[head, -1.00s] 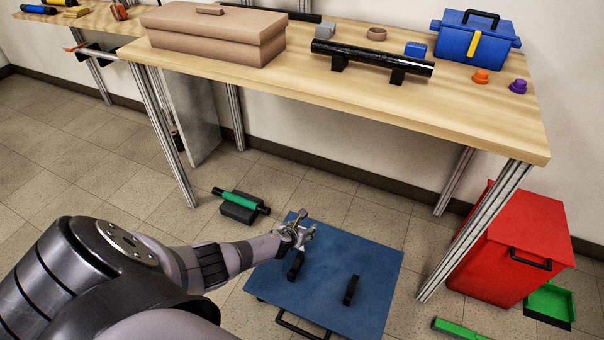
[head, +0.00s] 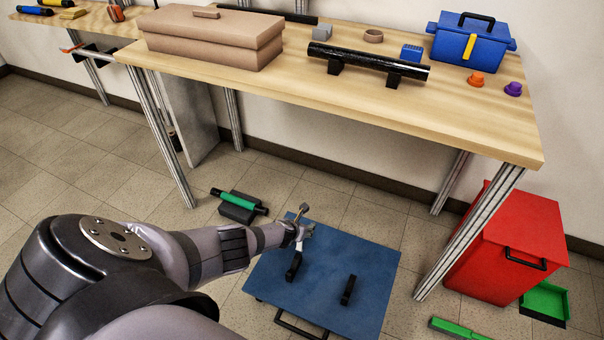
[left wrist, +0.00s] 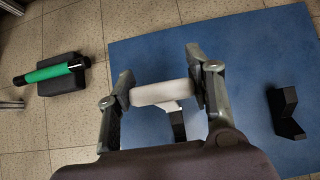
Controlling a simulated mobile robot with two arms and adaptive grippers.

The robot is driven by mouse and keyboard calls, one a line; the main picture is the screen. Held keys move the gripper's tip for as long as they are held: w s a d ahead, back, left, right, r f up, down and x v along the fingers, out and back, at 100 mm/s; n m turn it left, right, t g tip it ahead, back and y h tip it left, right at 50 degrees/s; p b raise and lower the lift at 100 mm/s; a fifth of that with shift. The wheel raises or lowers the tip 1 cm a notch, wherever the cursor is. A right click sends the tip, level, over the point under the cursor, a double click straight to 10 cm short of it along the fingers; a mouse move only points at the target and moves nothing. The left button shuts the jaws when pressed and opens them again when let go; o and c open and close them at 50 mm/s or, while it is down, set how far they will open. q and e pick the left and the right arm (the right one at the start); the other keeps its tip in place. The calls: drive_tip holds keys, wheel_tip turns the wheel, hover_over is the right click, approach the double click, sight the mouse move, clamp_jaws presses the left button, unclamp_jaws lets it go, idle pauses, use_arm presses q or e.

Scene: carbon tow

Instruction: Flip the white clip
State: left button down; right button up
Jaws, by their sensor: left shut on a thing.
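My left gripper (head: 300,226) is over the far left part of a blue platform (head: 345,262) in the head view. In the left wrist view its two fingers (left wrist: 161,88) are shut on the ends of a white, rod-like piece, which I take to be the white clip (left wrist: 158,94). The piece lies across between the fingers, with a small pale tab on its lower side. A black block (left wrist: 178,126) shows just below it, and I cannot tell whether they touch. My right gripper is not in view.
A second black block (head: 347,290) stands on the platform. A green-and-black rod (head: 240,202) rests on a black stand on the floor at left. A red bin (head: 508,243) stands at right. The wooden table (head: 450,120) is behind, its top holding several objects.

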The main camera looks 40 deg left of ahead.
use_arm(q)
drive_tip(key=shift+w+a+r, duration=0.1)
drive_tip(key=shift+r, duration=0.05)
drive_tip(key=c, duration=1.1)
unclamp_jaws()
drive_tip(key=o, duration=0.4)
drive_tip(key=s+d, duration=0.1)
drive_tip(key=s, duration=0.3)
drive_tip(key=s+d, duration=0.1)
drive_tip(key=s, duration=0.3)
drive_tip(key=s+d, duration=0.1)
drive_tip(key=s, duration=0.3)
drive_tip(key=shift+s+d+r, duration=0.1)
drive_tip(key=shift+s+r, duration=0.2)
drive_tip(key=shift+r, duration=0.05)
drive_tip(key=shift+d, duration=0.1)
